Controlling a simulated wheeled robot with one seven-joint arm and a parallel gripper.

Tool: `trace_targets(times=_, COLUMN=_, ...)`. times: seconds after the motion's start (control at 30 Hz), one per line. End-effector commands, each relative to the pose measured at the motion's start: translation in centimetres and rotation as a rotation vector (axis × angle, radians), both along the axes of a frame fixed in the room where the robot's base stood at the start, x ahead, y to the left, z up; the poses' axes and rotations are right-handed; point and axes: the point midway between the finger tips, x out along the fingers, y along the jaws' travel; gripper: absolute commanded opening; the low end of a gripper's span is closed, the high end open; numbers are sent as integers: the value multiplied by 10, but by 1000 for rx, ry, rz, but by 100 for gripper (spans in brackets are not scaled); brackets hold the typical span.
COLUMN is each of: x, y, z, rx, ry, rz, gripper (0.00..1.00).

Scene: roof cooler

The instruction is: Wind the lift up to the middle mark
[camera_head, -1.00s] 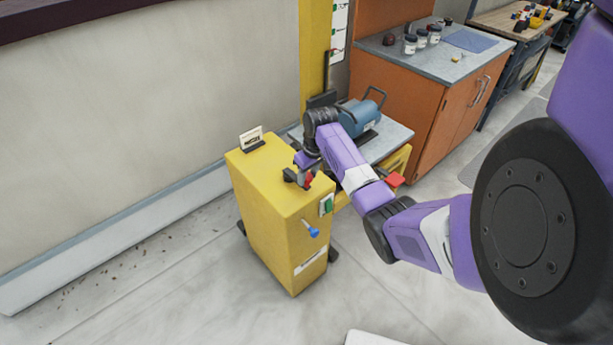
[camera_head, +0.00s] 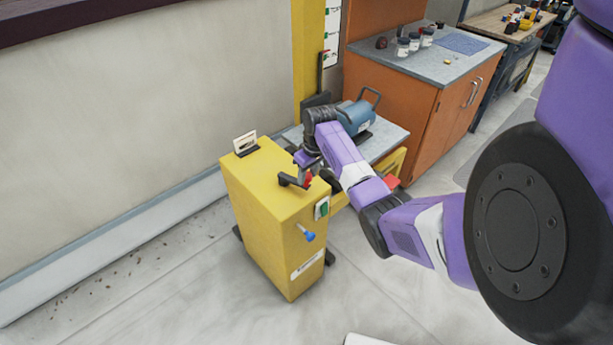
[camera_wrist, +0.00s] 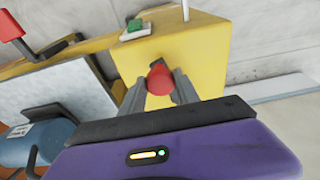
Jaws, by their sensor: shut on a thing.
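The yellow lift body (camera_head: 270,215) stands on the floor with a crank (camera_head: 287,180) on top. My gripper (camera_head: 310,170) is at the crank, partly hidden by my wrist. In the wrist view my gripper (camera_wrist: 159,88) is shut on the red crank knob (camera_wrist: 160,77), which sits between both fingers. The lift's grey platform (camera_head: 394,136) carries a blue motor-like unit (camera_head: 354,117) and sits low, below the counter top. A white mark strip (camera_head: 332,32) with green marks runs up the yellow post (camera_head: 308,60); its lower part is hidden, and I cannot read the platform's height against it.
A green switch (camera_head: 322,208) and a blue-handled item (camera_head: 306,233) are on the lift body's side. A small card stand (camera_head: 245,143) is on its top. A red-ended lever (camera_head: 391,181) is beside the platform. An orange cabinet (camera_head: 410,115) stands behind. Floor in front is clear.

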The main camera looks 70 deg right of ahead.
Motion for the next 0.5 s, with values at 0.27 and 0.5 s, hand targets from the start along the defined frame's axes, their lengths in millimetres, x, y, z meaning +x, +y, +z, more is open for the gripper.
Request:
trace_targets(times=0.27, x=-5, y=-20, z=1, rx=-13, ry=0, rz=-8, gripper=0)
trace_targets(times=0.5, x=-5, y=-20, z=2, rx=-13, ry=-1, rz=-7, gripper=0)
